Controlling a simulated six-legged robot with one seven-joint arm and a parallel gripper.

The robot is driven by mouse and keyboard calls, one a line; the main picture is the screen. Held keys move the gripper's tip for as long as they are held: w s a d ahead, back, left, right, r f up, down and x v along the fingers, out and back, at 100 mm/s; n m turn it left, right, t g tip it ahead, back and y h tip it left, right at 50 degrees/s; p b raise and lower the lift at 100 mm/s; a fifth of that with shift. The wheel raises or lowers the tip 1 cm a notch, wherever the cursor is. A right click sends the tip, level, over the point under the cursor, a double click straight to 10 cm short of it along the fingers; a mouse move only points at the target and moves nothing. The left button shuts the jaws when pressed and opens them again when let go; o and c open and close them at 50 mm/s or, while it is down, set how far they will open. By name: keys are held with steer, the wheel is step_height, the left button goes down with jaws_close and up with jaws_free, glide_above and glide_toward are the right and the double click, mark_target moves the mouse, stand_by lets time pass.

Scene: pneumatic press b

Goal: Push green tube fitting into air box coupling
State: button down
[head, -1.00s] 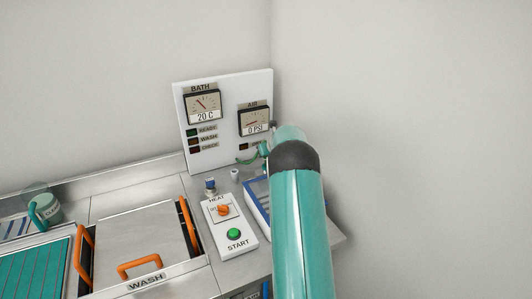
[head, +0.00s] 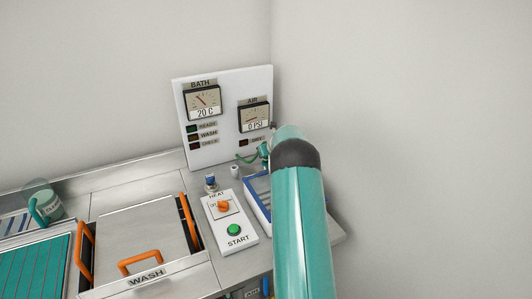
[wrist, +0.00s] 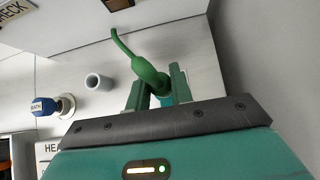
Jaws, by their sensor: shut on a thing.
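The green tube fitting (wrist: 150,75) is held between the two fingers of my gripper (wrist: 155,90) in the wrist view. A thin curved green tube runs from it up and left. In the head view my arm hides most of the gripper, but the green tube (head: 246,158) shows left of it, in front of the white gauge panel.
A pale hollow cylinder (wrist: 98,82) and a blue-capped BATH knob (wrist: 45,107) stand left of my gripper. The white panel (head: 225,150) carries the BATH and AIR gauges; AIR reads 0 PSI. A HEAT/START box (head: 230,222) stands in front. A wall closes the right side.

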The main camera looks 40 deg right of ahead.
steer(key=shift+f, duration=0.25)
steer(key=c, duration=1.1)
jaws_free()
steer(key=shift+c, duration=0.2)
steer(key=v, duration=1.3)
steer(key=shift+s+r, duration=0.25)
steer(key=shift+r, duration=0.05)
steer(key=shift+a, duration=0.15)
